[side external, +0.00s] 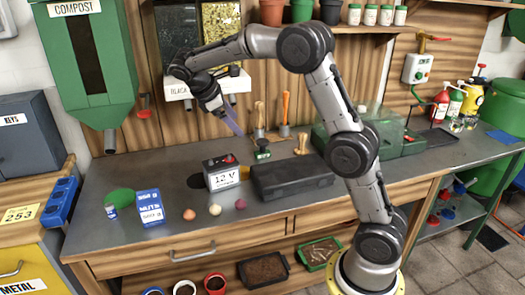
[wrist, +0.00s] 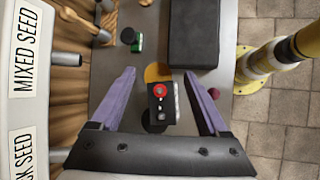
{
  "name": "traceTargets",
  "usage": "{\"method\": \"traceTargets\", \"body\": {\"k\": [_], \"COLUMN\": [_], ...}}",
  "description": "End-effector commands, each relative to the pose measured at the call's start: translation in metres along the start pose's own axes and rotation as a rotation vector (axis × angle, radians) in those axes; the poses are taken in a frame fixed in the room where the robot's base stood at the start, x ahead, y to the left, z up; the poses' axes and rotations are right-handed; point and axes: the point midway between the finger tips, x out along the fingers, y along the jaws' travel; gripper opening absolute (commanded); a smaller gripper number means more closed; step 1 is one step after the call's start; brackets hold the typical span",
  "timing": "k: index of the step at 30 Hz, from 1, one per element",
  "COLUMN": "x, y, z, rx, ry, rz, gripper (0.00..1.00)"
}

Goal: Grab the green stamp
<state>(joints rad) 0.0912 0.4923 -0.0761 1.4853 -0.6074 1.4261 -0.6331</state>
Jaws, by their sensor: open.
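The green stamp (side external: 262,152) stands on the workbench behind the dark box, with a black knob on top and a green base. It also shows in the wrist view (wrist: 137,42), near the top, left of the dark box. My gripper (side external: 238,130) is open and empty, with long purple fingers pointing down above the bench. In the side view its fingertips are up and to the left of the stamp. In the wrist view the stamp lies beyond the open fingers (wrist: 160,72), not between them.
A 12 V battery (side external: 222,172) with a red cap sits below my gripper and shows between the fingers in the wrist view (wrist: 162,104). A dark box (side external: 292,180) stands in front of the stamp. Wooden-handled tools (side external: 259,116) stand behind it. Seed dispensers hang on the wall.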

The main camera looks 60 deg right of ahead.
Motion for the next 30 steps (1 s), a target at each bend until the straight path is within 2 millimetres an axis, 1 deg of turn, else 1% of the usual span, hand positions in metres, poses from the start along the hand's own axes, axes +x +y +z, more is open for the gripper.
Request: {"method": "traceTargets", "body": {"k": [1, 3, 5, 6, 9, 12, 18, 21, 24, 27, 30], "x": [0.014, 0.030, 0.045, 0.056, 0.081, 0.104, 0.144, 0.156, 0.163, 0.167, 0.174], "y": [0.012, 0.026, 0.037, 0.043, 0.056, 0.064, 0.071, 0.071, 0.070, 0.070, 0.070], "z": [-0.011, -0.023, -0.033, -0.040, -0.054, -0.065, -0.084, -0.089, -0.092, -0.092, -0.088], "rx": [-0.037, -0.090, -0.135, -0.165, -0.230, -0.278, -0.326, -0.328, -0.327, -0.325, -0.325], "ry": [-0.049, -0.115, -0.172, -0.210, -0.298, -0.374, -0.511, -0.560, -0.589, -0.604, -0.608], "rz": [-0.003, -0.004, -0.006, -0.009, -0.019, -0.029, -0.050, -0.056, -0.060, -0.062, -0.063], "gripper": [0.78, 0.78, 0.78, 0.78, 0.78, 0.78, 0.78, 0.78, 0.78, 0.78, 0.78]}}
